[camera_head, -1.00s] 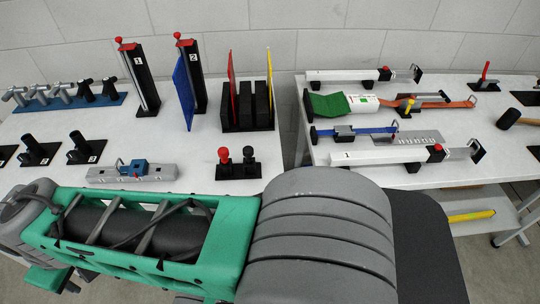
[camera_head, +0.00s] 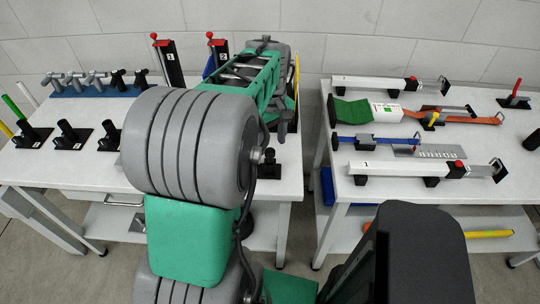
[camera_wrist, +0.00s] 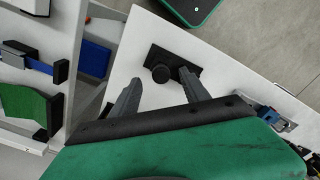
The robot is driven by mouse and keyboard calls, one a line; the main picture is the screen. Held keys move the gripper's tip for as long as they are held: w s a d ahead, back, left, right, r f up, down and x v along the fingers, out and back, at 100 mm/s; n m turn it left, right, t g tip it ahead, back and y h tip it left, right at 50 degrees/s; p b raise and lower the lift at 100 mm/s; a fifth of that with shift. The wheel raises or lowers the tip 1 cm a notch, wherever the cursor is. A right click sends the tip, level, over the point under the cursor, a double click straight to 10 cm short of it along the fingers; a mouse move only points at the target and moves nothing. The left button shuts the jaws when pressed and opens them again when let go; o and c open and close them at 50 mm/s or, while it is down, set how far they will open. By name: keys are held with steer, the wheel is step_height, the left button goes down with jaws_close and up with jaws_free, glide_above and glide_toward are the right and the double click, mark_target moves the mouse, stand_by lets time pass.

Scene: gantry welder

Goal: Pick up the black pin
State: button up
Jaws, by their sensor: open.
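The black pin (camera_wrist: 161,73) shows in the wrist view as a dark round knob, seen from above, on a flat black base plate (camera_wrist: 157,55) on the white table. My gripper (camera_wrist: 158,79) is open, its two grey fingers apart. In the picture, the knob lies between and just past the fingertips; I cannot tell the height gap. In the head view, my arm covers most of this spot; a dark part of the base (camera_head: 271,170) shows below my gripper (camera_head: 284,127).
A grey fixture with a blue block (camera_wrist: 272,117) lies to the right in the wrist view. The second table (camera_head: 347,190), with several slide fixtures, stands to the right across a gap. Tall red-topped stands (camera_head: 168,62) are behind my arm. Black pegs (camera_head: 68,132) stand at the left.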

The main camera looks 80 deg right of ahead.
mark_target(270, 151)
step_height(270, 151, down, 5)
steer(key=shift+w+r+p, duration=0.1)
steer(key=shift+r+p, duration=0.1)
steer(key=shift+p, duration=0.15)
jaws_close()
stand_by(0.3)
